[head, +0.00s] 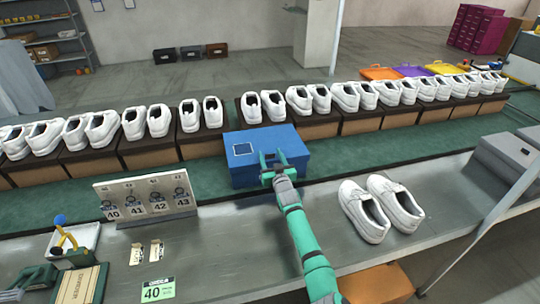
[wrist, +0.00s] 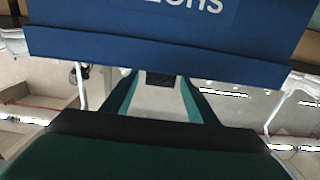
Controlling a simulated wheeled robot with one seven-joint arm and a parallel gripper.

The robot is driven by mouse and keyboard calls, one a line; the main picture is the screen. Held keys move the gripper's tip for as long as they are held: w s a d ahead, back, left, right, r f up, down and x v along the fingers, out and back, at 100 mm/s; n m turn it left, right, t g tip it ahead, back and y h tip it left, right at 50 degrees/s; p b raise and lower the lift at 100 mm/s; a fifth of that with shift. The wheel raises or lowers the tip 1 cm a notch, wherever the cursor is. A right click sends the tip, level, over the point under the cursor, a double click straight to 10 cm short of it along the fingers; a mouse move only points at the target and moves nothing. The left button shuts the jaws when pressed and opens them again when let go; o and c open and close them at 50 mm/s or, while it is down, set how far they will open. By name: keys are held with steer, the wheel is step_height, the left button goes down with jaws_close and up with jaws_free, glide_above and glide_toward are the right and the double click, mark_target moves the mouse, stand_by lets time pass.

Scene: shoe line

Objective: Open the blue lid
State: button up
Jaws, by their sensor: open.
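A blue box (head: 246,176) stands on the green belt near its front edge. Its blue lid (head: 262,139) looks shut and has a pale-edged square mark on top. My gripper (head: 275,161) is open at the box's front right, close to the lid's front edge. In the wrist view the blue lid (wrist: 150,52) fills the top, with partly cut-off white letters. My gripper's fingers (wrist: 158,90) reach up to the lower edge of a blue band there, and their tips are hidden. I cannot tell whether they touch it.
White shoe pairs stand on brown boxes (head: 153,153) in a row along the belt, close behind and beside the blue box. A loose white pair (head: 380,207) lies on the grey bench to the right. A number stand (head: 146,198) is at left. The bench between is mostly clear.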

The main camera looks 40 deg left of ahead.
steer(key=shift+w+a, duration=0.35)
